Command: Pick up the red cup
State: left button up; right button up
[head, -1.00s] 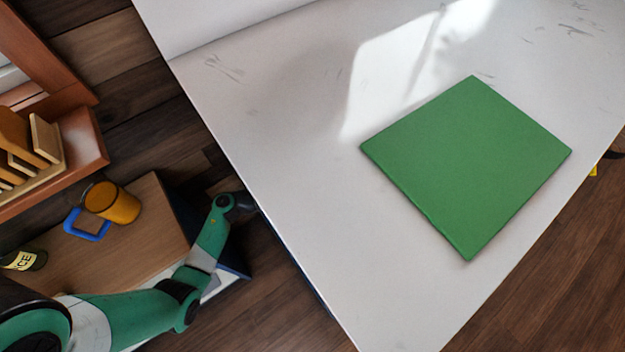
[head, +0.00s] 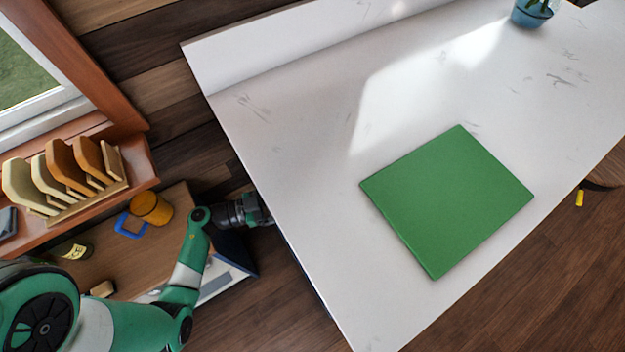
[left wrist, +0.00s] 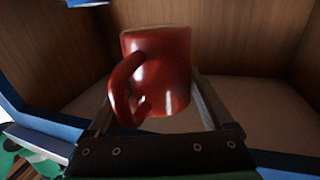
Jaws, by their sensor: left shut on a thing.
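The red cup (left wrist: 165,72) shows in the left wrist view, with its handle toward the lower left. My left gripper (left wrist: 154,95) is shut on it, one finger on each side. The cup appears inside a wooden-walled compartment (left wrist: 250,50) with blue edges; whether it touches the floor of it I cannot tell. In the head view my left gripper's wrist reaches the white counter's left edge, and the fingers and cup are hidden there. My right gripper is in neither view.
A green board (head: 447,202) lies on the white counter (head: 300,170). A rack of boards (head: 70,180) stands on the sill.

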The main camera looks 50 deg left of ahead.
pick_arm(q)
jog(key=s+p, duration=0.1)
jog(key=s, duration=1)
jog(key=shift+a+p, duration=0.3)
jog(key=shift+a, duration=0.15)
